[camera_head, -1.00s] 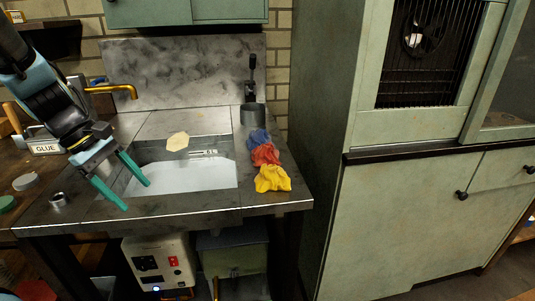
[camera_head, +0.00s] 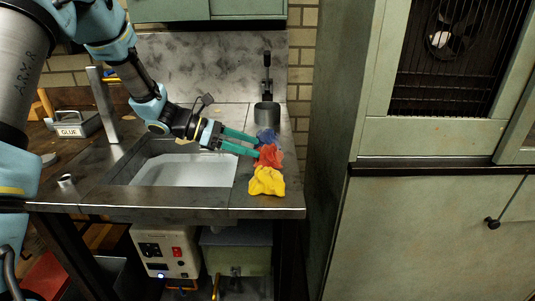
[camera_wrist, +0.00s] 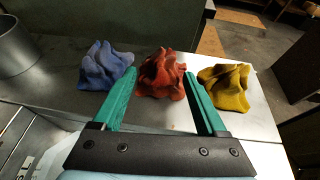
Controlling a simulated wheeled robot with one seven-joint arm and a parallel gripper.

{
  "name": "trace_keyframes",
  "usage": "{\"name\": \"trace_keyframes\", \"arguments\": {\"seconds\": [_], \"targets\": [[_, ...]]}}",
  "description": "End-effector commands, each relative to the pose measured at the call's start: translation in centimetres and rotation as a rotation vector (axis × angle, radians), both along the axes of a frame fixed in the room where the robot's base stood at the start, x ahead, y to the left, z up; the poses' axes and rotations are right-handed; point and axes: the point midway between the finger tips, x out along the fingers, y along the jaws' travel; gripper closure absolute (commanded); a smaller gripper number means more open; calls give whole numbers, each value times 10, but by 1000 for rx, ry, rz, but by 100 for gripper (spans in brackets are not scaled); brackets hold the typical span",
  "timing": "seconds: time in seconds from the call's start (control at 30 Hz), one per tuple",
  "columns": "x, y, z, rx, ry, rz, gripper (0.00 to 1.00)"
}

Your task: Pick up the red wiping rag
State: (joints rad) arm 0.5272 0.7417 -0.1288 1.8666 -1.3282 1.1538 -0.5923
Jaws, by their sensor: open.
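The red wiping rag (camera_head: 270,157) lies crumpled on the metal counter right of the sink, between a blue rag (camera_head: 267,138) and a yellow rag (camera_head: 266,181). In the wrist view the red rag (camera_wrist: 162,75) is in the middle, just beyond and between the fingertips. My gripper (camera_head: 256,144) is open and reaches from the left, with its green fingers at the red rag's left side. In the wrist view my gripper (camera_wrist: 157,92) has nothing held between its fingers. Whether a finger touches the rag I cannot tell.
The blue rag (camera_wrist: 105,66) and yellow rag (camera_wrist: 226,85) sit close on either side. A grey metal cup (camera_head: 267,115) stands behind the rags. The white sink basin (camera_head: 185,171) lies to the left. A tall green cabinet (camera_head: 420,225) stands to the right.

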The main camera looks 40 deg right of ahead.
Motion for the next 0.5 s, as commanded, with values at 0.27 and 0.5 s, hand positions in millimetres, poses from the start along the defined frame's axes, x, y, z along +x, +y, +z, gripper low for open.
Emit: {"name": "trace_keyframes", "arguments": {"seconds": [0.27,0.5], "targets": [[-26,-25,-9,2,2,-4,25],[-33,-38,-17,1,-1,0,25]]}}
